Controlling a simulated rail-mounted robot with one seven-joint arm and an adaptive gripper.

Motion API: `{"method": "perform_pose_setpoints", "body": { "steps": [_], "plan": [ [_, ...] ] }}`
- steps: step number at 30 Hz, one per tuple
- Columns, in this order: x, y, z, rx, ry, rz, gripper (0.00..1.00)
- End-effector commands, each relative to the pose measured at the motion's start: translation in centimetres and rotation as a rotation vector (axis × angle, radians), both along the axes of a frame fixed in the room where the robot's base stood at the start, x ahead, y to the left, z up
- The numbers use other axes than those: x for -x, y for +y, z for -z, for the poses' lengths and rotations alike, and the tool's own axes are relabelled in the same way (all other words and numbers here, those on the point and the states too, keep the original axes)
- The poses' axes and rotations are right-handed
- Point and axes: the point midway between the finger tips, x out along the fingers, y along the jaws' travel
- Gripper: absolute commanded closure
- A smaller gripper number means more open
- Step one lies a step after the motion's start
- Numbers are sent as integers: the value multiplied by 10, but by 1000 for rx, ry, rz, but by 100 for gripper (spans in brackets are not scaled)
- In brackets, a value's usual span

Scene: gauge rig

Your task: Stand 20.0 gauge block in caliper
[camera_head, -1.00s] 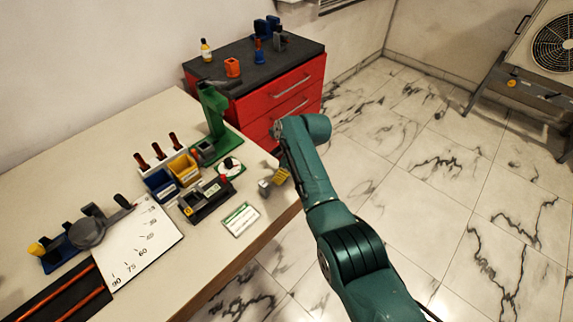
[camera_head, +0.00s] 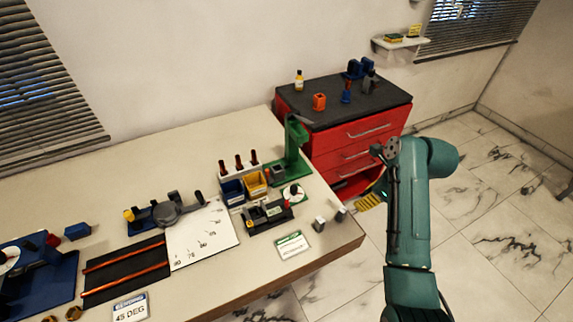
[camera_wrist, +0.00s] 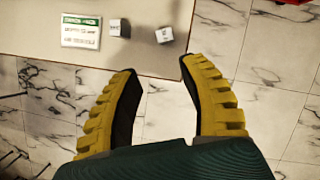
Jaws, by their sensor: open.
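Two small grey gauge blocks stand near the bench's front right corner: a left block (camera_head: 319,225) and a right block (camera_head: 341,214). The wrist view shows the left block (camera_wrist: 119,28) and the right block (camera_wrist: 164,35) with pale marked tops; I cannot read which is 20.0. My gripper (camera_head: 368,201) is open and empty, just off the bench edge to the right of the blocks. In the wrist view its yellow fingers (camera_wrist: 158,68) spread apart below the blocks.
A green-headed card (camera_head: 292,246) lies in front of the fixture. Blue bin (camera_head: 233,192), yellow bin (camera_head: 256,184) and a green stand (camera_head: 295,150) are behind. A red drawer cabinet (camera_head: 360,135) stands beyond the bench's right end. Bare bench surrounds the blocks.

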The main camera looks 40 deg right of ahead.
Motion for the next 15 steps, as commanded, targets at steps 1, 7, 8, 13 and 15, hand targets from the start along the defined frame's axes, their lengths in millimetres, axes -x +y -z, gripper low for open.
{"method": "perform_pose_setpoints", "body": {
  "steps": [1,7,8,13,15],
  "plan": [
    [0,0,0,0,0,0,58],
    [-39,14,-14,165,-60,-188,58],
    [-55,22,-22,243,-88,-271,58],
    [-151,105,-96,875,-254,-854,58],
    [-175,154,-136,1176,-303,-1062,58]
  ]
}}
